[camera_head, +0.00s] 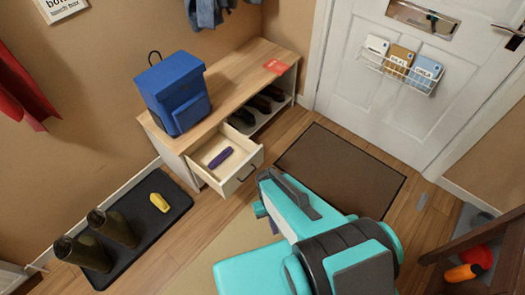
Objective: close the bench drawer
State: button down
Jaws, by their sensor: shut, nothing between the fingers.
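The bench (245,68) is a low wooden unit against the back wall. Its drawer (238,185) is pulled out at the left end, with a dark handle on its front. A small purple object (221,157) lies inside the drawer. My gripper (263,207) is only partly visible just right of and in front of the drawer, mostly hidden behind my teal arm. It is shut and holds nothing. I cannot tell whether it touches the drawer.
A blue backpack (177,95) stands on the bench, above the drawer. Shoes (257,104) sit in the open shelf to its right. A brown doormat (340,168) lies before the white door (387,105). A black tray (170,228) with boots (112,228) is at left.

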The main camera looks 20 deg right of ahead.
notch_tip(320, 180, up, 13)
jog(key=p, duration=1.1)
jog(key=shift+s+p, duration=0.2)
jog(key=shift+p, duration=0.2)
jog(key=shift+d, duration=0.1)
